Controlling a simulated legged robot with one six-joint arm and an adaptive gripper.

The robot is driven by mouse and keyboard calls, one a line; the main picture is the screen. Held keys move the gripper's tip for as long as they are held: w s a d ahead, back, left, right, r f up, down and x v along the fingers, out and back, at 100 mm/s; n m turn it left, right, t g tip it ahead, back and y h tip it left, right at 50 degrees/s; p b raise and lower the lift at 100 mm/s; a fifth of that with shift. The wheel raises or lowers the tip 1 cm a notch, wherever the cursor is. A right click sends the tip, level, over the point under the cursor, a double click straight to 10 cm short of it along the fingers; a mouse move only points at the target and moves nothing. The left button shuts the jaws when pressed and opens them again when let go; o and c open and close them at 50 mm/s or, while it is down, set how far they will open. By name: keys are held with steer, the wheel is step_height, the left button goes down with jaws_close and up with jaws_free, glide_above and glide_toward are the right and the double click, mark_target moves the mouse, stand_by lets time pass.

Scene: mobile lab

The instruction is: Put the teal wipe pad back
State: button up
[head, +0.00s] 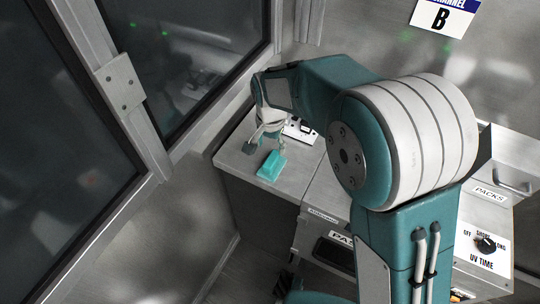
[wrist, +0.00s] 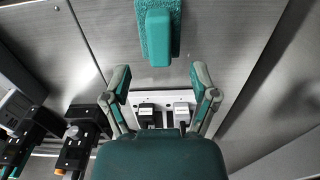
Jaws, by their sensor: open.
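The teal wipe pad (head: 271,166) lies on the grey counter near its front edge in the head view. In the wrist view the teal wipe pad (wrist: 158,38) is at the top centre, with a raised block on a flat textured base. My gripper (head: 262,141) is just behind the pad in the head view, pointing down at the counter. In the wrist view my gripper (wrist: 160,78) has its two fingers spread wide with nothing between the tips. The pad is beyond the fingertips and apart from them.
A white plate (head: 300,131) with dark and light fittings is on the counter beside my gripper. Its fittings also show between my fingers in the wrist view (wrist: 165,105). Glazed panels (head: 190,60) stand at the left. A UV TIME dial (head: 486,243) is at the lower right.

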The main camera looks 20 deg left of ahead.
mark_target(271, 160)
steer(key=shift+r, duration=2.3)
steer(key=s+d+r+t+y, duration=0.1)
steer(key=d+r, duration=0.5)
steer(key=d, duration=0.4)
steer(key=s+d+r+t, duration=0.1)
steer(key=s+d+r, duration=0.1)
steer(key=d+r, duration=0.6)
steer(key=s+d+f+n+t+h, duration=0.1)
steer(key=s+d+t, duration=0.2)
steer(key=s+d, duration=0.9)
steer(key=d, duration=0.5)
steer(key=shift+s+t, duration=0.3)
steer(key=shift+s, duration=0.05)
steer(key=shift+a, duration=0.2)
